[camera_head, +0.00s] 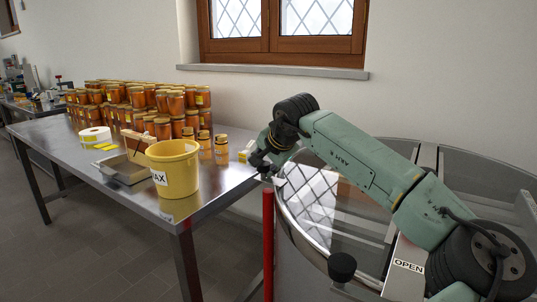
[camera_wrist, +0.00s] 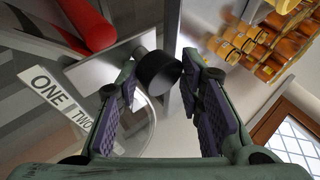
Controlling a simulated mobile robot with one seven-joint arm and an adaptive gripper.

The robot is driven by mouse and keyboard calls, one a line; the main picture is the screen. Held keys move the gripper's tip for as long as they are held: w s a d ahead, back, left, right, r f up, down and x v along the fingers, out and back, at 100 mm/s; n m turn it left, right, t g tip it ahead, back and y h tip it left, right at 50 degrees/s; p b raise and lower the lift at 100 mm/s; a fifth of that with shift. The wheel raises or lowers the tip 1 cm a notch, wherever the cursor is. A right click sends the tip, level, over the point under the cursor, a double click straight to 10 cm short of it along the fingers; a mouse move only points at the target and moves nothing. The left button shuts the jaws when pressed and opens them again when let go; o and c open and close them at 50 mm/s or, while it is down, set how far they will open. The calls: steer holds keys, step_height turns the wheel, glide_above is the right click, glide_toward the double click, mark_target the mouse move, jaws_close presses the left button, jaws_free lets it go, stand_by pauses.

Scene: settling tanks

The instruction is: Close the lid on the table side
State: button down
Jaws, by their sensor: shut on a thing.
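A round steel drum shows at the right of the head view, with a crossbar labelled OPEN (camera_head: 408,265) across its top. The clear lid on the table side (camera_head: 350,225) mirrors the lattice window; I cannot tell its exact tilt. My gripper (camera_head: 262,168) is at the drum's far left rim, near the table corner. In the wrist view my gripper (camera_wrist: 160,95) has its purple-padded fingers on either side of a black knob (camera_wrist: 158,72), shut on it. The fingers hide the knob in the head view. Another black knob (camera_head: 342,267) sits at the drum's near edge.
The steel table (camera_head: 222,188) left of the drum holds a yellow WAX bucket (camera_head: 174,172), several honey jars (camera_head: 160,100), a tray (camera_head: 124,168) and a label roll (camera_head: 95,136). A red post (camera_head: 268,240) stands between table and drum. Floor at the lower left is clear.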

steer(key=shift+a+f, duration=0.4)
steer(key=shift+f, duration=0.3)
steer(key=c, duration=1.5)
jaws_free()
steer(key=o, duration=0.3)
steer(key=shift+w+a+f, duration=0.25)
steer(key=shift+f, duration=0.15)
steer(key=shift+o, duration=0.2)
steer(key=shift+s+r, duration=0.1)
steer(key=shift+r, duration=0.15)
steer(key=shift+s+d+r, duration=0.1)
steer(key=shift+d+r, duration=0.1)
steer(key=shift+d, duration=0.1)
steer(key=v, duration=0.7)
steer(key=shift+s+r, duration=0.2)
steer(key=shift+r, duration=0.1)
